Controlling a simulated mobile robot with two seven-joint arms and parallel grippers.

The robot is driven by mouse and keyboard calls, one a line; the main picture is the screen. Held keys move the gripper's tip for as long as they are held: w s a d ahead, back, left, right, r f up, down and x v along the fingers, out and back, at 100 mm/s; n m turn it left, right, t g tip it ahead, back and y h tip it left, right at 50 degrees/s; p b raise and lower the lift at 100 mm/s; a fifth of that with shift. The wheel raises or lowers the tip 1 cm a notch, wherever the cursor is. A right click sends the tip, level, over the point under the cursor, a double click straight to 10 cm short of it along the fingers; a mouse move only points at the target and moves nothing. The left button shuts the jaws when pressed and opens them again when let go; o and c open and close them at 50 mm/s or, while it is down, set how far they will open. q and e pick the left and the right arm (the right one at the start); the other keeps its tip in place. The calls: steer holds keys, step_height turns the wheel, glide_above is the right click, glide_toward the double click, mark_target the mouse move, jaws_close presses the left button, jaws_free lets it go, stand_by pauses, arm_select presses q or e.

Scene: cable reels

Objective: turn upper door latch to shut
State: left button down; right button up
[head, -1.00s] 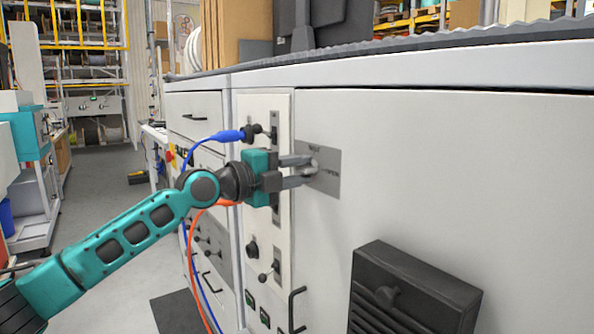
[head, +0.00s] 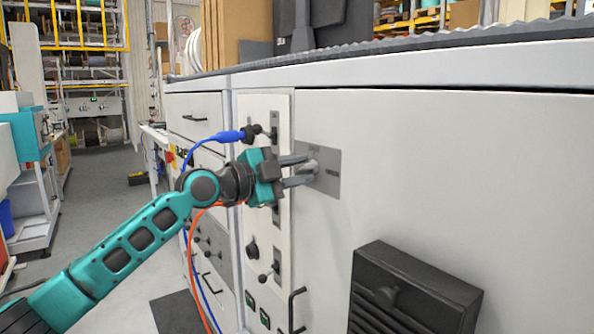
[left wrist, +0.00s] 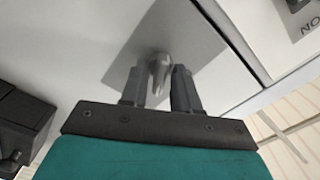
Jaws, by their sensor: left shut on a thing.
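The upper door latch is a small metal knob (left wrist: 160,70) on a grey plate (head: 328,172), fixed to the white cabinet door (head: 430,190). In the left wrist view the latch stands between the two fingers. My left gripper (head: 302,172) is shut on the latch, with its fingers on either side of it. The fingers hide part of the latch in the head view. The lettering on the plate is too small to read. My right gripper is in neither view.
A black vented box (head: 415,290) sticks out from the door below right. Open floor lies at left.

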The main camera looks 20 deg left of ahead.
arm_select(q)
steer(key=n, duration=0.3)
steer(key=shift+n+p, duration=0.4)
steer(key=n+p, duration=0.1)
steer(key=n, duration=0.2)
steer(key=shift+n, duration=0.3)
steer(key=n+p, duration=0.1)
steer(key=n, duration=0.3)
steer(key=shift+n, duration=0.3)
steer(key=c, duration=1.2)
jaws_free()
steer(key=shift+o, duration=0.2)
